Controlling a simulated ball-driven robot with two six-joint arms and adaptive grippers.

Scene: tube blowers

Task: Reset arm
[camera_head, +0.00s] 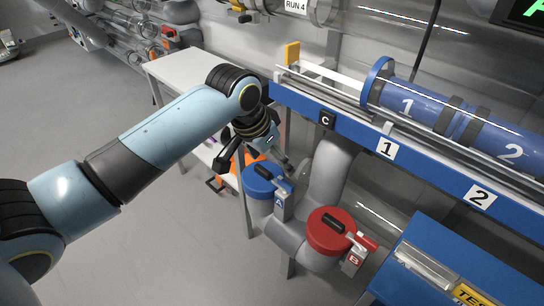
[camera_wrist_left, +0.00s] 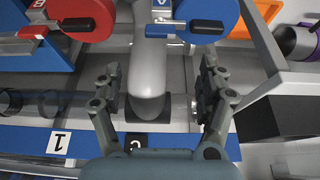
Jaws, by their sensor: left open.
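My left gripper (camera_head: 272,160) reaches in from the left, just above and behind the blue-capped port A (camera_head: 266,178). In the left wrist view my left gripper (camera_wrist_left: 160,95) has its two fingers spread wide with nothing between them. The grey pipe (camera_wrist_left: 150,72) and the blue cap (camera_wrist_left: 203,15) show beyond the fingers. The red-capped port B (camera_head: 331,231) is to the right of port A, and its red cap (camera_wrist_left: 80,18) also shows in the left wrist view. My right gripper does not show.
A blue rail (camera_head: 420,165) with labels C, 1 and 2 runs along the right, carrying blue tubes (camera_head: 405,100). A white table (camera_head: 190,75) stands behind my left arm. A blue box (camera_head: 450,265) is at the lower right. Open floor lies to the left.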

